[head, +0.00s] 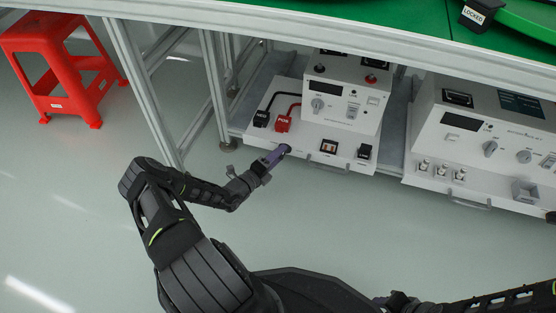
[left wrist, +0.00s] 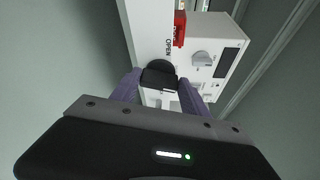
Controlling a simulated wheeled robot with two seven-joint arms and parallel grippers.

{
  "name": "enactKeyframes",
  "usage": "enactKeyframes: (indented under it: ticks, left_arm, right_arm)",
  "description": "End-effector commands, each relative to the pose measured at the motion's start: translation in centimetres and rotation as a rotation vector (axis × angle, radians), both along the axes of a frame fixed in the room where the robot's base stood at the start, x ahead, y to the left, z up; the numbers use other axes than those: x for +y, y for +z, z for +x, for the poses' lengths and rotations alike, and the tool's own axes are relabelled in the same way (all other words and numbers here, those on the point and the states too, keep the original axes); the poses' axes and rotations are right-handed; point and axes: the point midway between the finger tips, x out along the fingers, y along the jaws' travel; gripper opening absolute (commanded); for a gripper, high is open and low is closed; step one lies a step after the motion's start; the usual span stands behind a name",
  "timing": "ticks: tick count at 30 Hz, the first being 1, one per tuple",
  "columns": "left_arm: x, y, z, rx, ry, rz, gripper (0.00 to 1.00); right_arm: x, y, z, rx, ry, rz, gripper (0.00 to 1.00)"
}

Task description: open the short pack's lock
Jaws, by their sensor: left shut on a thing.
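The short pack (head: 345,92) is a white unit with a dial and dark display, on a white base on the low shelf. My left gripper (head: 278,155) is at the base's front edge, its purple fingers shut on the black lock knob (head: 286,149). In the left wrist view the fingers sit on either side of the knob (left wrist: 158,76), with the word OPEN on the white panel beside it. The knob's lower part is hidden by the gripper. My right arm lies at the bottom right; whether its gripper is open is unclear.
Red (head: 283,122) and black (head: 261,119) plugs with cables sit on the base's left part. A wider white unit (head: 490,140) stands to the right. A table with a green top (head: 400,12) overhangs the shelf. A red stool (head: 65,65) stands at the left. The floor in front is clear.

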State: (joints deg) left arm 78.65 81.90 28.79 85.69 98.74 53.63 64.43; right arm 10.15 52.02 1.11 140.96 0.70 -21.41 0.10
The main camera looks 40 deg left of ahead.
Motion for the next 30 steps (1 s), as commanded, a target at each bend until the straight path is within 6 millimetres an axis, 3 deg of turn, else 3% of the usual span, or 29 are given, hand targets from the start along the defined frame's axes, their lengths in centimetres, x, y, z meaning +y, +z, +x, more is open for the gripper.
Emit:
enactKeyframes:
  ticks: [12, 28, 29, 30]
  left_arm:
    - [0.06, -0.54, -0.08, -0.072, 0.002, -0.219, 0.12]
    - [0.04, -0.47, -0.06, -0.082, 0.002, -0.248, 0.12]
    - [0.04, -0.47, -0.06, -0.082, 0.002, -0.248, 0.55]
    - [0.04, -0.47, -0.06, -0.082, 0.002, -0.248, 0.58]
  right_arm:
    - [-0.10, -1.13, 0.24, -0.002, -0.002, 0.002, 0.36]
    - [-0.11, -1.18, 0.23, -0.002, -0.002, 0.002, 0.36]
    - [-0.11, -1.18, 0.23, -0.002, -0.002, 0.002, 0.36]
    - [-0.11, -1.18, 0.23, -0.002, -0.002, 0.002, 0.36]
